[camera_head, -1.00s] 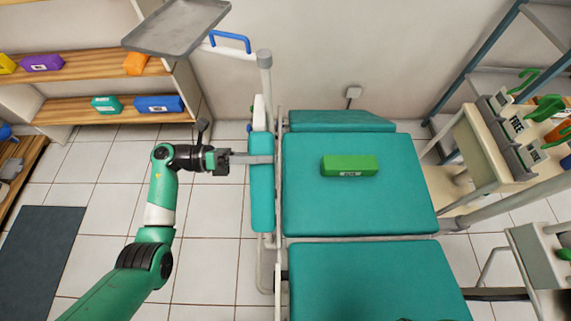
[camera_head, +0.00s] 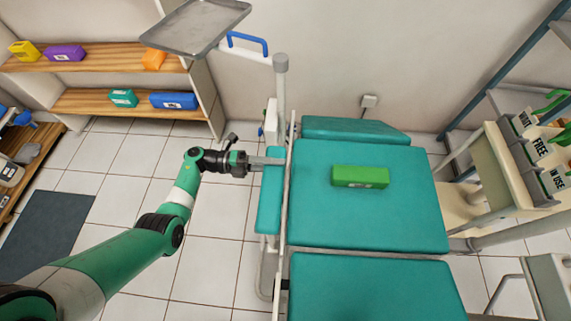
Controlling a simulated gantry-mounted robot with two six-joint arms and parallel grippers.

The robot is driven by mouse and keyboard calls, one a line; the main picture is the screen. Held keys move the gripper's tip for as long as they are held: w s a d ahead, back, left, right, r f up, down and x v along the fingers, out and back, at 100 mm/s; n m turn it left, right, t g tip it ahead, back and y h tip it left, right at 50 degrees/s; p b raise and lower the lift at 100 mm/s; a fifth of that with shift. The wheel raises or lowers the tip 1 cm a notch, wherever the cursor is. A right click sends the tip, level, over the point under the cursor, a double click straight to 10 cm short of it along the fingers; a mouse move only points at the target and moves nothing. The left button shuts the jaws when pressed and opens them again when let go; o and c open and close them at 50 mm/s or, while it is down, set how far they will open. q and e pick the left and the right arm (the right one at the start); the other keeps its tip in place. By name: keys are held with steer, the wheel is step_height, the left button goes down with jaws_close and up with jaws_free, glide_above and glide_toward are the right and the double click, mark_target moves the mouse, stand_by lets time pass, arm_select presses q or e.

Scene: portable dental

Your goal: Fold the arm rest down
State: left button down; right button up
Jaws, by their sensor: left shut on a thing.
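The arm rest (camera_head: 270,205) is a narrow teal pad along the left side of the teal dental chair (camera_head: 370,225). It stands beside the seat, its long side running along the chair's edge. My left gripper (camera_head: 262,162) reaches in from the left and is shut on the arm rest near its far end. The fingertips are partly lost against the pad and the rail. My right gripper is not in view.
A green box (camera_head: 360,176) lies on the chair. A metal tray (camera_head: 196,27) on a post (camera_head: 281,85) stands at the back left. Shelves (camera_head: 110,101) with coloured boxes are behind my left arm. A cabinet with signs (camera_head: 500,165) stands at the right.

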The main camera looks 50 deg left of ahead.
arm_select(q)
steer(key=shift+f, duration=0.25)
steer(key=shift+c, duration=2.2)
jaws_free()
steer(key=shift+s+a, duration=0.35)
steer(key=shift+a, duration=0.05)
steer(key=v, duration=1)
steer(key=shift+s+a, duration=0.25)
steer(key=shift+w+r, duration=0.1)
